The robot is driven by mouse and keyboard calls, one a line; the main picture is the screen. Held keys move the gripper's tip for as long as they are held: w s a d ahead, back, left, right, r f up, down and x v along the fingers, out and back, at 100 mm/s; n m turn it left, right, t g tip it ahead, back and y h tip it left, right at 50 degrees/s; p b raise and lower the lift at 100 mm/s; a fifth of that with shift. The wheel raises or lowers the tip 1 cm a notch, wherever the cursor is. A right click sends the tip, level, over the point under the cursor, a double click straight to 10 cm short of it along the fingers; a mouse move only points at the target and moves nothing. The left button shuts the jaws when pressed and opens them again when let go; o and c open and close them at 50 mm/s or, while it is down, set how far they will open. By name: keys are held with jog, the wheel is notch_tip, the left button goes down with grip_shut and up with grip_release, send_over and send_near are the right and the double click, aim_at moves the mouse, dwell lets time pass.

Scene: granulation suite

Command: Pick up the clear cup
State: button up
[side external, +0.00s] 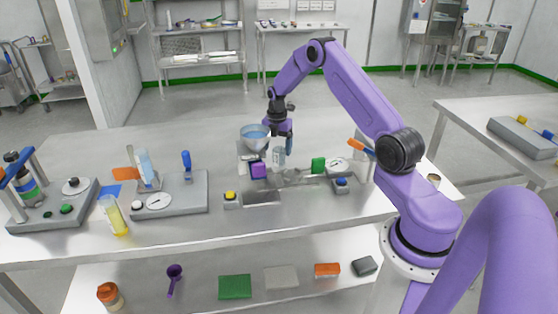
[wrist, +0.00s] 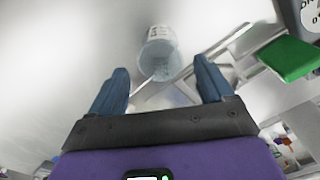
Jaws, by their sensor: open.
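The clear cup (side external: 278,158) stands on the steel table in the side view, just below and beside my gripper (side external: 284,142). In the wrist view the clear cup (wrist: 160,48) shows its pale walls and some markings, ahead of the space between my two blue fingers. My gripper (wrist: 160,70) is open, its fingers spread apart and nothing between them. In the side view one finger partly overlaps the area next to the cup, so the exact gap is hard to tell.
A bowl with blue contents (side external: 255,132) stands close at the cup's left, with a purple block (side external: 258,170) in front. A green block (side external: 318,165) lies to the right, also in the wrist view (wrist: 290,58). A yellow-button box (side external: 231,198) is nearer the front.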

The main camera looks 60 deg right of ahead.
aim_at(278, 157)
notch_tip(278, 157, down, 5)
jog(key=shift+s+d+f, duration=0.1)
dwell(0.3)
jog(key=c, duration=1.2)
